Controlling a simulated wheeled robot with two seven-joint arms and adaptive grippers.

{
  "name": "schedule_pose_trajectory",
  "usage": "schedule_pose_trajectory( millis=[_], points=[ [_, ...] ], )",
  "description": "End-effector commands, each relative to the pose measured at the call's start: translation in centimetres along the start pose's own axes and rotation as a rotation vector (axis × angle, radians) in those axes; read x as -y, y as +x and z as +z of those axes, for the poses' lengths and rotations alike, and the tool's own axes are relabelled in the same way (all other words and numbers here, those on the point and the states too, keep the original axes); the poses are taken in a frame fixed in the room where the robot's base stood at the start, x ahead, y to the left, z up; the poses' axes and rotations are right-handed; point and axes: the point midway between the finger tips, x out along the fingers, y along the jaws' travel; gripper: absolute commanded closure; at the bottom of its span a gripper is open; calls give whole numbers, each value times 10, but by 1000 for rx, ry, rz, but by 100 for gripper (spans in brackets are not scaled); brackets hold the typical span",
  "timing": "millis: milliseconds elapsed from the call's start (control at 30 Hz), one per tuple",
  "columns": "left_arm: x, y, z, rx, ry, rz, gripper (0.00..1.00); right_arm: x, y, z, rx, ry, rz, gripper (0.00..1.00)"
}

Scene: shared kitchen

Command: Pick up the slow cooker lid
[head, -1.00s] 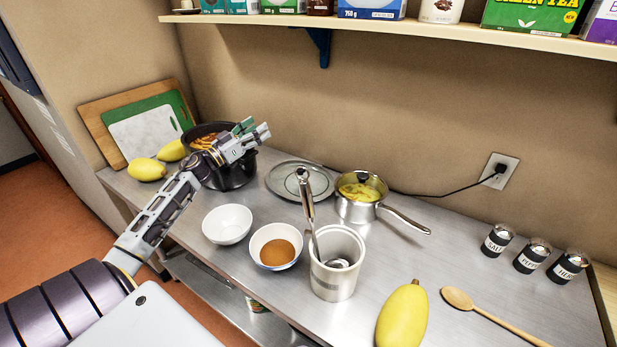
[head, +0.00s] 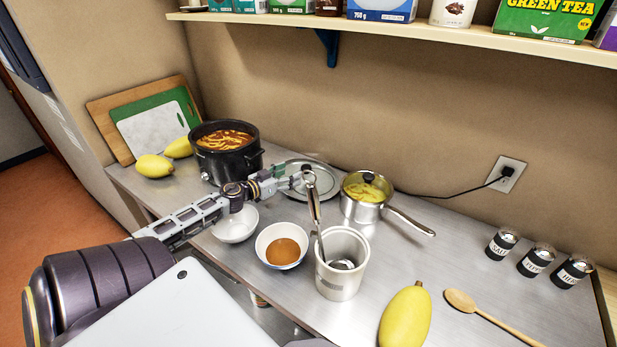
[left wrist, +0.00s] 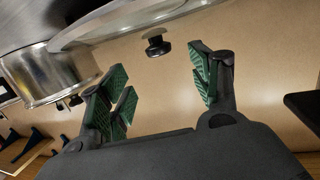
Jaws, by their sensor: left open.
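The slow cooker lid (head: 328,181) is round with a metal rim and lies on the counter between the slow cooker and the saucepan. The knob appears between the open, green-padded fingers of my left gripper (left wrist: 165,78), apart from both. The black slow cooker (head: 228,163) stands uncovered, full of orange-red food. My right gripper is not in view.
A steel saucepan (head: 362,210) stands right of the lid, its handle pointing right. A utensil pot (head: 340,280) with a tall ladle (head: 313,205) stands in front. Two bowls, a white one (head: 237,228) and one with sauce (head: 283,252), sit near my left arm.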

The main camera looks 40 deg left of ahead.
Motion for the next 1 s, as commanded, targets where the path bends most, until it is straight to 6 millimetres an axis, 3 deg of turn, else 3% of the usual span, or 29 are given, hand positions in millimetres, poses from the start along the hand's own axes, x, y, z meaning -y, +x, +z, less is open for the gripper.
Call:
schedule_pose_trajectory(
  millis=[1000],
  points=[
    [0, 23, 0, -1, -2, 0, 37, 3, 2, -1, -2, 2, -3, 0]
  ],
)
